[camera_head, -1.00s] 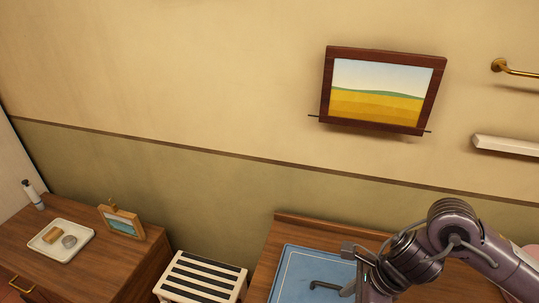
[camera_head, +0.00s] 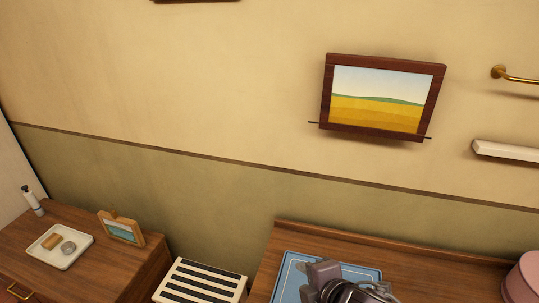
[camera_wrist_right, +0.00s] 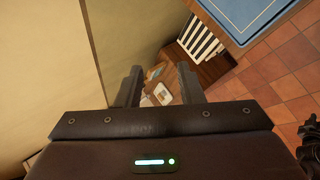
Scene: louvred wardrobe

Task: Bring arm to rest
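My right arm (camera_head: 345,290) shows at the bottom edge of the head view, over the blue mat on the wooden surface; its fingertips are not clear there. In the right wrist view my right gripper (camera_wrist_right: 158,78) has its two fingers well apart with nothing between them, so it is open and empty. Beyond the fingers that view shows the wall, the floor and furniture further off. My left gripper is in neither view.
The blue mat (camera_head: 290,277) lies on a wooden top (camera_head: 420,262). A pink round object (camera_head: 522,280) stands at its right. A striped stool (camera_head: 203,282) is left of it. A dresser further left holds a tray (camera_head: 45,260), small frame (camera_head: 122,229) and bottle (camera_head: 32,200). A picture (camera_head: 378,98) hangs above.

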